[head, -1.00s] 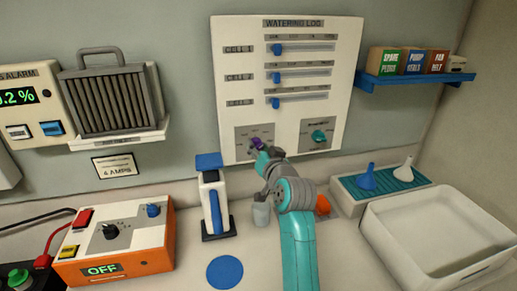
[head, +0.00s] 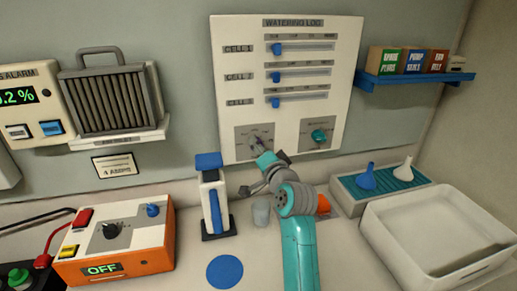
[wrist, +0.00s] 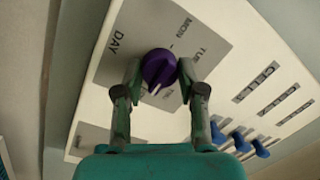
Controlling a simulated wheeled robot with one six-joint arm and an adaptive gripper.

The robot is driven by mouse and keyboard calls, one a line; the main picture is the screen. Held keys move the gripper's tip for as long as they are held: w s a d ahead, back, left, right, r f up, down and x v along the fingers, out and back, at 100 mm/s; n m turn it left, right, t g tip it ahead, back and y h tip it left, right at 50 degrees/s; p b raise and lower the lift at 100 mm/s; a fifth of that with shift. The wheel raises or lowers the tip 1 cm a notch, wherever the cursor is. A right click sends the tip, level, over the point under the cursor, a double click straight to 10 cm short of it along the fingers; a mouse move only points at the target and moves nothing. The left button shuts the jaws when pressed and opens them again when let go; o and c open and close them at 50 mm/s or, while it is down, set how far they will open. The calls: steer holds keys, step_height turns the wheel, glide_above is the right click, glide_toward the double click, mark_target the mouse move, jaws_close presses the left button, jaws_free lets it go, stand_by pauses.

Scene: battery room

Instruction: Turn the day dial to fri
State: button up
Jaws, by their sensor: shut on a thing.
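The purple day dial (wrist: 158,66) sits on a grey plate marked DAY, MON and TUE, on the white watering log panel (head: 228,100). My gripper (wrist: 160,74) is shut on the dial, with one finger on each side of it. A white pointer mark shows on the dial's rim, towards the bottom of the wrist view, away from MON and TUE. A label near it is too blurred to read. In the head view my gripper (head: 258,150) reaches the plate at the panel's lower left and mostly hides the dial.
A teal knob (head: 319,136) is on the panel's lower right. Blue sliders (head: 277,76) are above. A blue-topped stand (head: 214,200) and grey cup (head: 261,213) stand close by my arm. A white basin (head: 440,235) is at right.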

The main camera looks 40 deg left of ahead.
steer(key=shift+f, duration=0.1)
stand_by(0.3)
steer(key=o, duration=1.1)
steer(key=shift+o, duration=0.2)
steer(key=v, duration=1.2)
